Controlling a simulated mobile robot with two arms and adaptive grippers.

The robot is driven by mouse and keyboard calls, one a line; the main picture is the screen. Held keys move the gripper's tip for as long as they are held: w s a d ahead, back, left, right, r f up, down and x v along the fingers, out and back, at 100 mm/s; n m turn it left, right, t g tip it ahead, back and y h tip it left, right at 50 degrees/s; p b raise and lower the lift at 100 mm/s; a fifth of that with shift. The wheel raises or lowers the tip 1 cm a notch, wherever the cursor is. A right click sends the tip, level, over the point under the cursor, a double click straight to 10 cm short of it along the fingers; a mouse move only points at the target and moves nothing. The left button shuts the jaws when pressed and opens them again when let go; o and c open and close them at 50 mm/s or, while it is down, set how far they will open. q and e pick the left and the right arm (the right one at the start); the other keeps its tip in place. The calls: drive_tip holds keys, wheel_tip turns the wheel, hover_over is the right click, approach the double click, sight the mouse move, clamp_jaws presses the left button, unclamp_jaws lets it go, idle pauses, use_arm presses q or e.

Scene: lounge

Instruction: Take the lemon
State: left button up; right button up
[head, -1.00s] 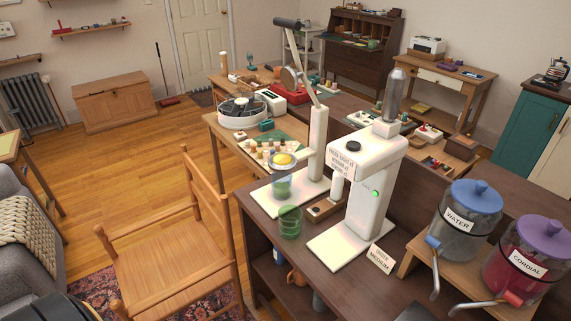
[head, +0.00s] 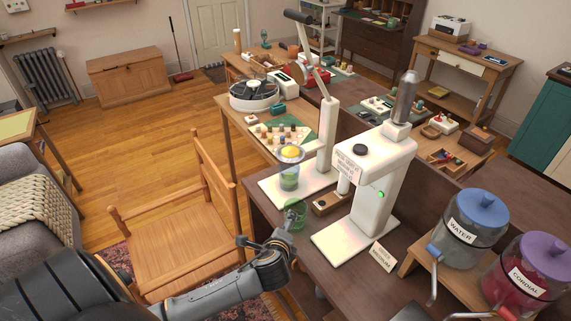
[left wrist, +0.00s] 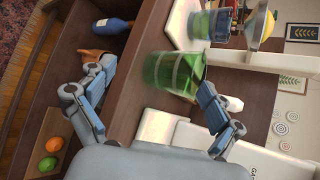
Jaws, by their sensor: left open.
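In the left wrist view a yellow part of the lemon (left wrist: 267,30) shows at the upper right, above the cup. A green glass (head: 294,213) stands in front of the press, near the table's edge. My left gripper (head: 277,238) is open and empty beside this glass, below and nearer than the lemon. In the left wrist view the glass (left wrist: 173,72) shows between and beyond the open fingers. My right gripper is out of view.
A white dispenser (head: 366,190) stands right of the press, with water (head: 476,225) and cordial (head: 530,275) jars farther right. A wooden chair (head: 185,235) is left of the table.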

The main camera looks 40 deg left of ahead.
sight(289, 154)
use_arm(q)
drive_tip(key=w+a+r+m+t, duration=0.2)
drive_tip(key=w+r+m, duration=0.1)
drive_tip(key=w+m, duration=0.1)
drive_tip(key=w+a+r+m+t, duration=0.2)
drive_tip(key=w+a+r+m, duration=0.1)
drive_tip(key=w+r+m, duration=0.1)
drive_tip(key=w+a+r+m+t+y+b, duration=0.1)
drive_tip(key=w+a+r+m, duration=0.2)
drive_tip(key=w+m, duration=0.3)
drive_tip(key=shift+a+r+t, duration=0.15)
drive_tip(key=shift+r+t, duration=0.05)
drive_tip(key=shift+t, duration=0.2)
drive_tip(key=b+x, duration=0.2)
drive_tip(key=x, duration=0.1)
drive_tip(key=shift+w+a+f, duration=0.1)
drive_tip(key=shift+b+x, duration=0.55)
drive_tip(key=shift+x, duration=1.35)
drive_tip(key=c, duration=1.5)
drive_tip(key=shift+r+p, duration=2.6)
drive_tip(key=shift+r, duration=0.05)
